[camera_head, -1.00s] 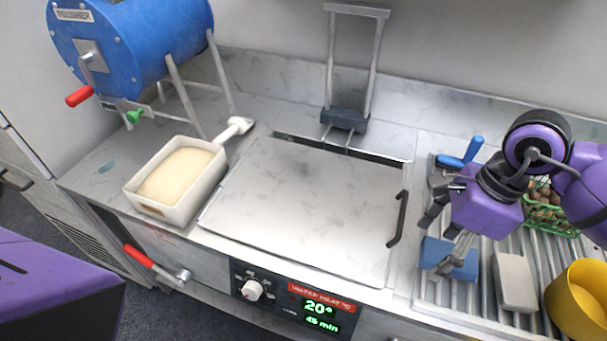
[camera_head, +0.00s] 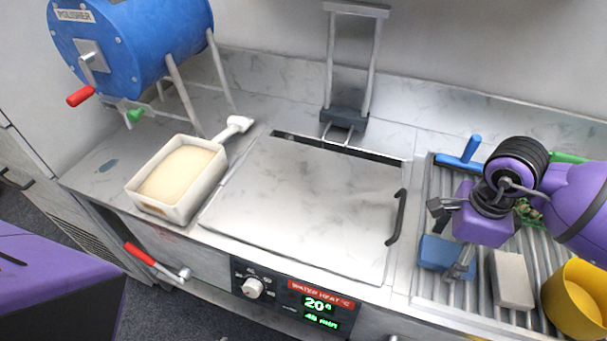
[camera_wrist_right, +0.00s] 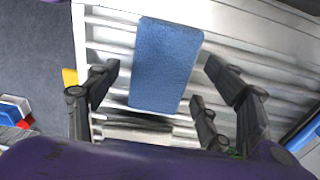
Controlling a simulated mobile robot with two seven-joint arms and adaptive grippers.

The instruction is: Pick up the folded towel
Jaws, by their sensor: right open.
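The folded towel (camera_head: 436,252) looks like a blue, fuzzy rectangular block lying flat on the ribbed metal rack at the right of the head view. In the right wrist view the blue towel (camera_wrist_right: 165,65) lies between the spread fingers, with visible gaps on both sides. My right gripper (camera_head: 452,238) is open and empty above the towel. In the wrist view its fingers (camera_wrist_right: 160,82) point towards the towel, and I see no contact. In the head view part of the towel is hidden behind a finger. My left gripper is not in view.
A pale grey block (camera_head: 512,280) lies right of the towel, and a yellow container (camera_head: 578,305) stands beyond it. A blue-handled tool (camera_head: 460,162) lies behind my gripper. A flat metal lid (camera_head: 310,205) with a black handle (camera_head: 397,217) is to the left.

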